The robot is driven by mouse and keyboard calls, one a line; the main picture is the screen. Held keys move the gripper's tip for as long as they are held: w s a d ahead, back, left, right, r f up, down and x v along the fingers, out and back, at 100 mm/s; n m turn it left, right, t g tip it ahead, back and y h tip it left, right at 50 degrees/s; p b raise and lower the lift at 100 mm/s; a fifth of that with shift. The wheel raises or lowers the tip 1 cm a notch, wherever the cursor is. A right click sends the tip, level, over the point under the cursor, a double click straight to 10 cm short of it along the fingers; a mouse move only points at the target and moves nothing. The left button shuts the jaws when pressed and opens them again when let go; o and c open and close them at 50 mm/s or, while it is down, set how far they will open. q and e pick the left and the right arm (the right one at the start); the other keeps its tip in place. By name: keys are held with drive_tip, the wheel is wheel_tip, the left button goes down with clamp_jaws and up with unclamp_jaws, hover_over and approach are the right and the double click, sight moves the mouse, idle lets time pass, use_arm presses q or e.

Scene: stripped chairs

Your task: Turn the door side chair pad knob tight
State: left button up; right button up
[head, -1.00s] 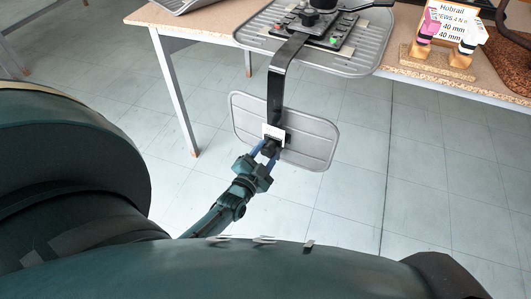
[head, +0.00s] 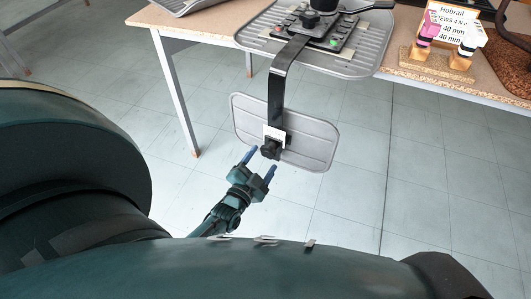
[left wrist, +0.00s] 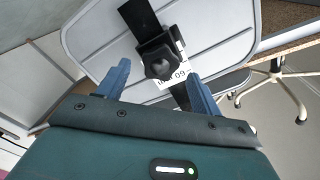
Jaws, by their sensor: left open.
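The chair pad (head: 310,142) is a grey ribbed panel hanging on a black bent bar (head: 284,80) below the table's front edge. The black knob (head: 271,150) sits at the bar's lower end, with a white label (head: 275,132) beside it. In the left wrist view the knob (left wrist: 162,62) shows lobed, in front of the pad (left wrist: 110,35). My left gripper (head: 260,163) is open with blue fingers, just short of the knob and apart from it. In the left wrist view its fingertips (left wrist: 158,75) spread either side of the knob. My right gripper is not in view.
The upper chair part (head: 370,60) with a black mechanism lies on the wooden table (head: 215,14). A stand with pink and white pieces (head: 437,60) and a sign is at the right. A table leg (head: 174,90) stands left of the pad. The tiled floor is clear.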

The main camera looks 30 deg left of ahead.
use_arm(q)
drive_tip(key=s+d+p, duration=0.1)
drive_tip(key=s, duration=0.9)
